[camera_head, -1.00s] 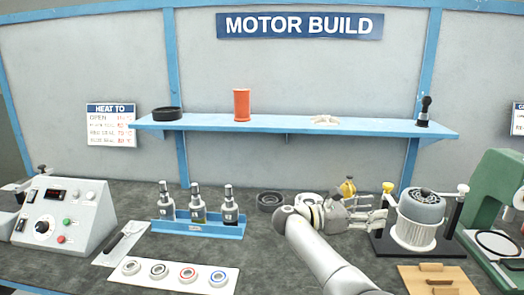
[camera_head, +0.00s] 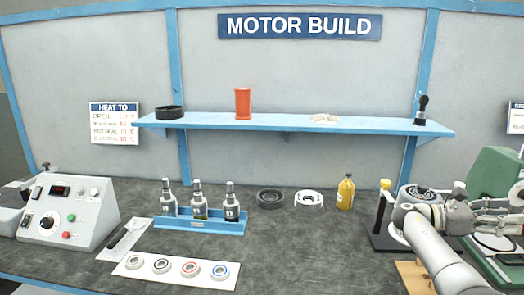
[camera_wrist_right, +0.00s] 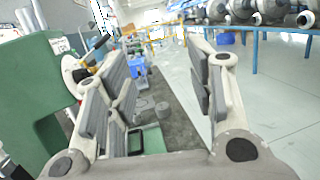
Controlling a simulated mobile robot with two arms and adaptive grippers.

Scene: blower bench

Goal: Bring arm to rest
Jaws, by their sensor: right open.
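My right arm comes in from the lower right of the head view. Its gripper (camera_head: 492,214) is at the right edge, in front of the green machine, pointing right. In the wrist view the right gripper (camera_wrist_right: 162,75) has its pads wide apart with nothing between them. The arm partly hides the motor housing (camera_head: 416,194) on its black stand. My left gripper is not in the head view.
The green machine (camera_wrist_right: 45,90) stands close beside the fingers in the wrist view. A yellow bottle (camera_head: 346,192), white ring (camera_head: 308,198) and dark ring (camera_head: 270,198) stand on the bench.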

